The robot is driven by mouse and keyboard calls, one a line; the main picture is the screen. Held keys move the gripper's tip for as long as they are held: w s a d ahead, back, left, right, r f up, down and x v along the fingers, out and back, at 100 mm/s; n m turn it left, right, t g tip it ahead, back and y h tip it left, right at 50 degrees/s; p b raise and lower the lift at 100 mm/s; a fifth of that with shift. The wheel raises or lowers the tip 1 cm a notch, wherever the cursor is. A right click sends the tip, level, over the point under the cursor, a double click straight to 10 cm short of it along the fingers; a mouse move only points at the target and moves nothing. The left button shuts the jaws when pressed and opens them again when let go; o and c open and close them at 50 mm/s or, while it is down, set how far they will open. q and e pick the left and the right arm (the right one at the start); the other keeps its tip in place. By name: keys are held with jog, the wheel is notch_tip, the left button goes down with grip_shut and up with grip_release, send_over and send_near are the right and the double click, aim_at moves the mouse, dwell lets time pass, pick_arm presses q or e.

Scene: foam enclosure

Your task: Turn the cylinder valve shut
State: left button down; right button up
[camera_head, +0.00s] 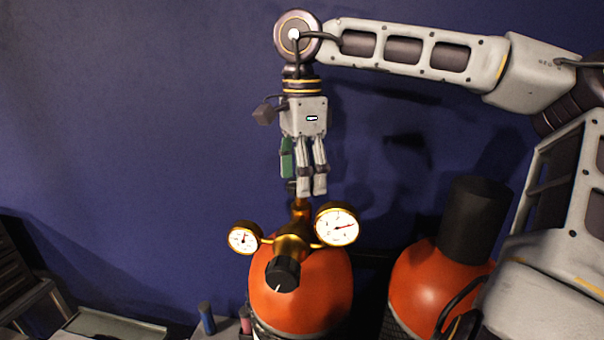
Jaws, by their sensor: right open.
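An orange gas cylinder (325,283) stands upright below the middle of the head view. A brass regulator (292,241) with two round dial gauges, one left (244,238) and one right (337,226), and a black knob (283,274) sits on its top. My right gripper (312,192) points down just above the regulator, over the brass stem (301,207) at the top. Its fingers are open with a narrow gap between them. The valve handle is mostly hidden behind the fingers; I cannot tell whether they touch it. My left gripper does not show.
A second orange cylinder (428,285) with a black cap (474,220) stands at the right, partly behind my arm. A blue object (207,318) stands at the bottom, left of the first cylinder. A plain blue wall (130,130) lies behind.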

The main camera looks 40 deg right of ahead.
jog(key=shift+f, duration=0.1)
jog(key=c, duration=1)
